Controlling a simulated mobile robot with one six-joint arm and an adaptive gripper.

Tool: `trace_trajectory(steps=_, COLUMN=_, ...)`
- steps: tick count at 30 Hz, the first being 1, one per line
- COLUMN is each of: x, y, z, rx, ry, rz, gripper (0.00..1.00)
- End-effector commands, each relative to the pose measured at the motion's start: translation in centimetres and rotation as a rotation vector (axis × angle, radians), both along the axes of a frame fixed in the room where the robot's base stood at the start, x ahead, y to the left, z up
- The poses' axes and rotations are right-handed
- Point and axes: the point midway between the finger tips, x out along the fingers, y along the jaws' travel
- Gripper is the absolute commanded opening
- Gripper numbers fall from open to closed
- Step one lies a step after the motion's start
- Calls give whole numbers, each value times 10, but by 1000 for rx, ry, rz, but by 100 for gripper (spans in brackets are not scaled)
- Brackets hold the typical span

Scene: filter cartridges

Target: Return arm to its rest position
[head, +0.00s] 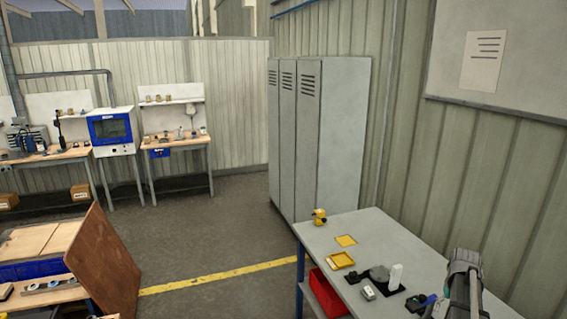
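A grey and black arm link (464,285), which I take to be mine, stands up at the bottom right, in front of the table. I cannot make out my gripper or its fingers in the head view. A white upright cartridge-like piece (396,276) stands on a dark base on the grey table (385,236). A round grey piece (380,272) is beside it.
The table also holds a yellow tray (341,260), a flat yellow square (346,240), a yellow and black object (320,216) and a small grey device (368,293). Grey lockers (340,130) stand behind. A brown board (105,265) leans at left. The floor between is clear.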

Motion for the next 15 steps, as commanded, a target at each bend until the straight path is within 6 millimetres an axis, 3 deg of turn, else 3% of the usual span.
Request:
trace_trajectory(steps=11, x=4, y=39, z=-10, rx=0, ry=0, rz=299, gripper=79)
trace_trajectory(steps=15, x=6, y=66, z=-17, rx=-1, ry=-1, rz=505, gripper=79)
